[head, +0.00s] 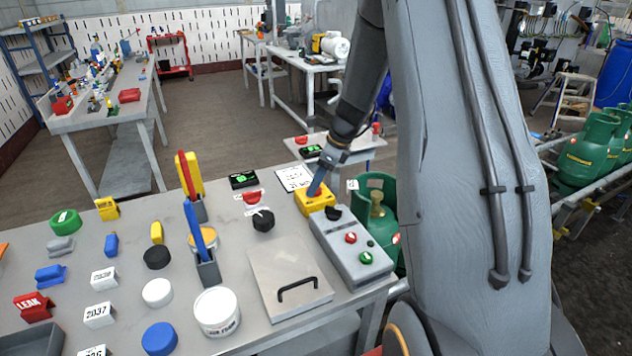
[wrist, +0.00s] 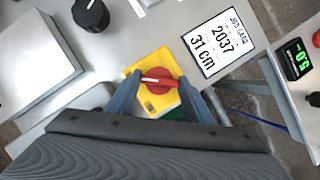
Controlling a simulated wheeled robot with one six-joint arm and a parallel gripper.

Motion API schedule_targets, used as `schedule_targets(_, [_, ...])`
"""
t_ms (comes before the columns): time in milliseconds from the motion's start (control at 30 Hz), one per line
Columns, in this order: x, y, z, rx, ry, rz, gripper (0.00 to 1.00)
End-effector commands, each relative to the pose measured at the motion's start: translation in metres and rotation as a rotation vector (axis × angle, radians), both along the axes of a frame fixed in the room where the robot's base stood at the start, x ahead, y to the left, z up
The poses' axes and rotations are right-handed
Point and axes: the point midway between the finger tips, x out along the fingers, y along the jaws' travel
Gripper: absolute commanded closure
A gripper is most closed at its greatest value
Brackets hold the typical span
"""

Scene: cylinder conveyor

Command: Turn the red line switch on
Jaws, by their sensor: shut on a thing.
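The red line switch (wrist: 158,84) is a round red knob with a pale bar across it, on a yellow box (wrist: 147,104). In the wrist view the bar lies nearly level. My gripper (wrist: 161,81) has one blue finger on each side of the knob and is shut on it. In the head view the yellow box (head: 312,205) sits at the right part of the bench, behind the grey control box.
The grey control box (head: 336,247) has a black knob, a red button (head: 351,238) and a green button (head: 366,257). A job card (head: 293,178) and a black dial (head: 263,220) are close by. A flat panel with a black handle (head: 298,286) lies in front. A green gas cylinder (head: 377,190) stands beyond the bench's right edge.

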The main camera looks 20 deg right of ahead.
Motion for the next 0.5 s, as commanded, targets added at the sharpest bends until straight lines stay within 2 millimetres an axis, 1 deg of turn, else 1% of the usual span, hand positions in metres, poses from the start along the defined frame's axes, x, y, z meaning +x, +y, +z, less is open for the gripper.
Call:
schedule_targets(167, [0.0011,-0.0015,0.0001,0.000,0.000,0.127,0.76])
schedule_targets(500, [0.0036,-0.0024,-0.0003,0.000,0.000,0.446,0.76])
